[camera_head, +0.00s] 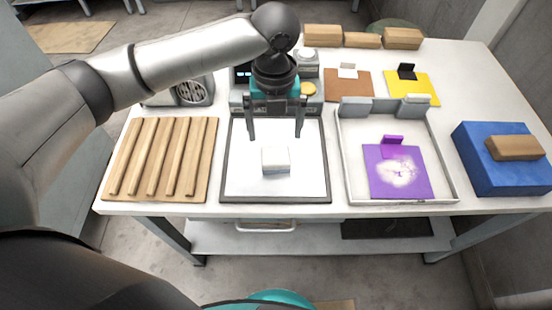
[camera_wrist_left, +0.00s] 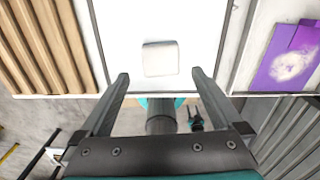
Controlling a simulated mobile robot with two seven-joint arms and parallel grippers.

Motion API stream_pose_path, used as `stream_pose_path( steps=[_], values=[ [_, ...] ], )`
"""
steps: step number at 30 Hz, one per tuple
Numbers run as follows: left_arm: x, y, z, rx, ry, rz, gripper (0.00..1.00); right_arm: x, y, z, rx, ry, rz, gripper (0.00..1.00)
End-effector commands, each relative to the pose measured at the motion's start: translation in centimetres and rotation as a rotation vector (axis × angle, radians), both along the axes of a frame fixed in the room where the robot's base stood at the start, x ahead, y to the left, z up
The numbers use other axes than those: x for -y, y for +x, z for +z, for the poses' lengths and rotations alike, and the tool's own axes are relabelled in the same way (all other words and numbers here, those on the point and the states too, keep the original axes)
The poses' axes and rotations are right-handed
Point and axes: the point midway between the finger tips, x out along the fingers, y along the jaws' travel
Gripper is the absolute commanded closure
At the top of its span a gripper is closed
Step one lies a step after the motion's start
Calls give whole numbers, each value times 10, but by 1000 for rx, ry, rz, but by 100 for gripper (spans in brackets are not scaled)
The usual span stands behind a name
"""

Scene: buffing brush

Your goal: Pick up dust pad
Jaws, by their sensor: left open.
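A small white block with a grey-blue lower side (camera_head: 276,160), which looks like the dust pad, sits on a white board with a dark frame (camera_head: 237,165). It also shows in the left wrist view (camera_wrist_left: 160,58), just beyond the fingertips. My left gripper (camera_head: 275,137) is open and empty. It points down over the board, with its fingers apart and the block a little nearer the table's front edge in the head view. A purple pad with a white dusty smear (camera_head: 398,172) lies in a shallow white tray (camera_head: 347,170). My right gripper is not visible in the head view.
A slatted wooden rack (camera_head: 145,160) is left of the board. A blue block with a wooden piece on it (camera_head: 500,170) is at the right. Brown (camera_head: 347,87) and yellow (camera_head: 420,88) pads lie behind the tray. Wooden blocks (camera_head: 403,39) line the back.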

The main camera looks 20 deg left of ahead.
Motion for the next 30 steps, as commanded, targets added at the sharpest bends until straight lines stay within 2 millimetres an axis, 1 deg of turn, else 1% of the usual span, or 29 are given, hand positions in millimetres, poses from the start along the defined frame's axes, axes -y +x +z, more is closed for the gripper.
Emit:
stream_pose_path(
  steps=[1,3,6,9,13,18,21,23,29,30],
  values=[
    [0,0,-12,-1,1,1,0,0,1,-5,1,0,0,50],
    [0,0,-21,-1,0,1,0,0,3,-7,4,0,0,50],
    [0,0,-30,0,-1,0,0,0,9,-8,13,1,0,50],
    [0,0,-33,1,0,-1,0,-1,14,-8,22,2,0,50],
    [1,-1,-43,0,0,-1,0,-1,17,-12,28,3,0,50],
    [2,-4,-69,-1,0,-1,0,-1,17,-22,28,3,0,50],
    [1,-4,-82,0,0,0,0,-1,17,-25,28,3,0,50],
    [1,-4,-85,2,0,-1,0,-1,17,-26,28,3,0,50],
    [1,-3,-84,4,-1,-1,0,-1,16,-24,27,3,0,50],
    [1,-3,-84,4,-1,-1,5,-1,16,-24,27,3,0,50]
  ],
)
